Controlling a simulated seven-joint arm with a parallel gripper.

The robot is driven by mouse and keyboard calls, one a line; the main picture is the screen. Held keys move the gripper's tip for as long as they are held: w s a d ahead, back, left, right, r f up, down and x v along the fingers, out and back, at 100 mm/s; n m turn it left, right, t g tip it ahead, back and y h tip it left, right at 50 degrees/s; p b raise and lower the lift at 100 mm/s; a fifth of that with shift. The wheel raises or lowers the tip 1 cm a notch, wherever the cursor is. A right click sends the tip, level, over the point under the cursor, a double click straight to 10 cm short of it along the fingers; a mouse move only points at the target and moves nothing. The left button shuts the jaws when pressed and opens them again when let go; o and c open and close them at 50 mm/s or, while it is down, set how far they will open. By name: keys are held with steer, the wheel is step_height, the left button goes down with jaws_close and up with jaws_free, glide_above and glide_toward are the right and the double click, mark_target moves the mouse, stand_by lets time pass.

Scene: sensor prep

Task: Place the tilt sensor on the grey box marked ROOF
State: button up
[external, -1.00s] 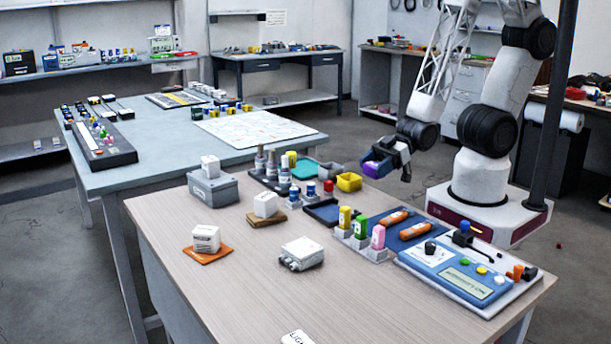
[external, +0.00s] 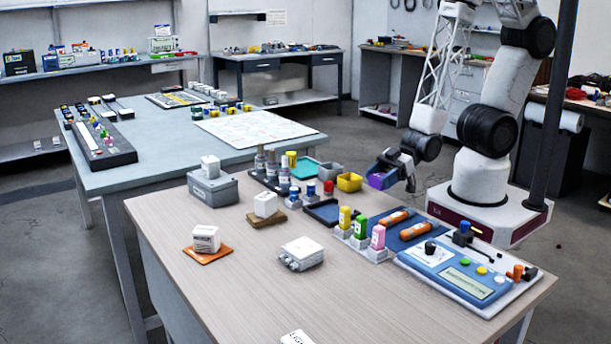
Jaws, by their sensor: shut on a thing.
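My gripper (external: 386,178) is at the far right of the wooden table, just past its back edge and above it. It is shut on a small purple and blue thing (external: 376,181); I cannot tell whether this is the tilt sensor. A grey box (external: 213,190) stands at the table's far left with a white cube (external: 210,167) on top. Its marking is too small to read, so I cannot confirm ROOF.
White cubes sit on a brown block (external: 266,218) and an orange tile (external: 207,255). The front left of the wooden table (external: 240,290) is clear.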

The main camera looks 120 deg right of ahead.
mark_target(378, 207)
steer(key=shift+f, duration=1.15)
steer(key=shift+f, duration=0.15)
steer(key=shift+f, duration=1.75)
steer(key=shift+f, duration=0.2)
steer(key=o, duration=1)
steer(key=shift+d+v, duration=0.15)
steer(key=shift+v, duration=1.8)
steer(key=shift+d+v, duration=0.1)
steer(key=shift+v, duration=1.85)
steer(key=shift+r, duration=0.15)
